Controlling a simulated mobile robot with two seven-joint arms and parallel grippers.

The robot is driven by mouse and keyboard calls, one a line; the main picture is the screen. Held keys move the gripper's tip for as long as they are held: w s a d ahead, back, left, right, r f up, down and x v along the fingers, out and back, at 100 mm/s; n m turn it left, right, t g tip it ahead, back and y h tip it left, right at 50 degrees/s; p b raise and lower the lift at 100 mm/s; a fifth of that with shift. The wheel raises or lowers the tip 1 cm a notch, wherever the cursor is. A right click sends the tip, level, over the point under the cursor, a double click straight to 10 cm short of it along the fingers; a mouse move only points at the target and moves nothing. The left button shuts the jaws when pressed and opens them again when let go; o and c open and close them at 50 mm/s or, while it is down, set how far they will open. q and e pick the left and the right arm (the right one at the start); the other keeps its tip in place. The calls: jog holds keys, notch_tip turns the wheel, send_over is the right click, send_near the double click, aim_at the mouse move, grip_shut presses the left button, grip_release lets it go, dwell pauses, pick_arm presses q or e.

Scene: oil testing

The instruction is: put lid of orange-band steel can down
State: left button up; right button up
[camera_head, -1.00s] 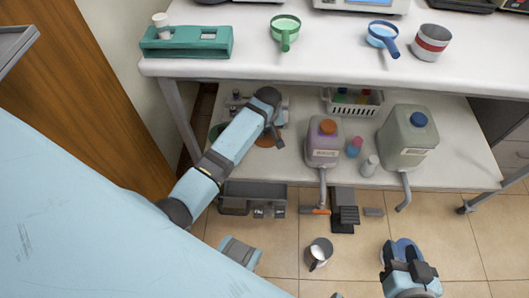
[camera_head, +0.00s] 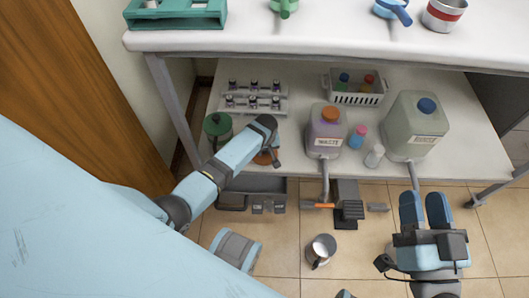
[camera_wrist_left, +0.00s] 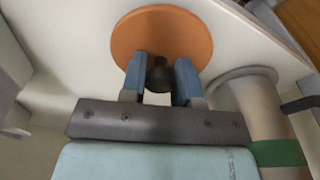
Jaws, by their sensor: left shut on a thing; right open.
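My left gripper (camera_head: 273,150) is over the left part of the lower shelf. It is shut on the black knob of the orange lid (camera_wrist_left: 190,32), in the left wrist view. In the head view the orange lid (camera_head: 262,158) is mostly hidden under the gripper, close to the shelf; I cannot tell whether it touches it. My right gripper (camera_head: 424,208) is open and empty, in front of the shelf. An open steel can (camera_head: 320,248) with white inside shows low in the head view; no orange band is visible on it.
A green-lidded can (camera_head: 217,125) stands left of my left gripper; a steel can with a green band (camera_wrist_left: 278,152) is near the lid. A vial rack (camera_head: 252,98), waste jug (camera_head: 326,130), large jug (camera_head: 414,125) and white basket (camera_head: 355,87) stand on the lower shelf.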

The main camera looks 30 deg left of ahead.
aim_at(265, 156)
pick_arm(q)
jog(key=shift+f, duration=0.35)
pick_arm(e)
jog(key=shift+f, duration=0.3)
pick_arm(q)
jog(key=shift+f, duration=0.2)
jog(key=o, duration=0.9)
jog(key=shift+r, duration=0.1)
